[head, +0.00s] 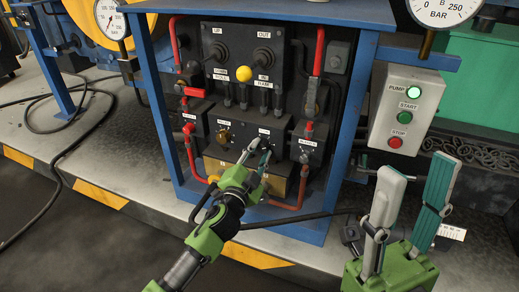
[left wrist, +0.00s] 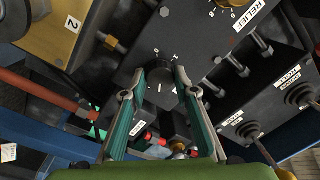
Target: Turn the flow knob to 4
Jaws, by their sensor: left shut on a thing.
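The flow knob (left wrist: 160,77) is a small black dial with a white pointer line, on the dark panel's face. In the left wrist view it sits between the two fingertips of my left gripper (left wrist: 162,80), which is shut on it. In the head view my left gripper (head: 262,152) reaches the panel just below a small white label, and its fingers mostly hide the knob. White scale marks show around the knob, but the exact setting is too small to read. My right gripper (head: 413,190) is open and empty, with its fingers pointing up at the lower right.
A brass relief knob (head: 224,135) is left of the flow knob. Two levers and a yellow ball (head: 244,74) stand above. Red pipes (head: 320,50) run along the sides inside a blue frame (head: 352,120). A pump button box (head: 406,118) is at right.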

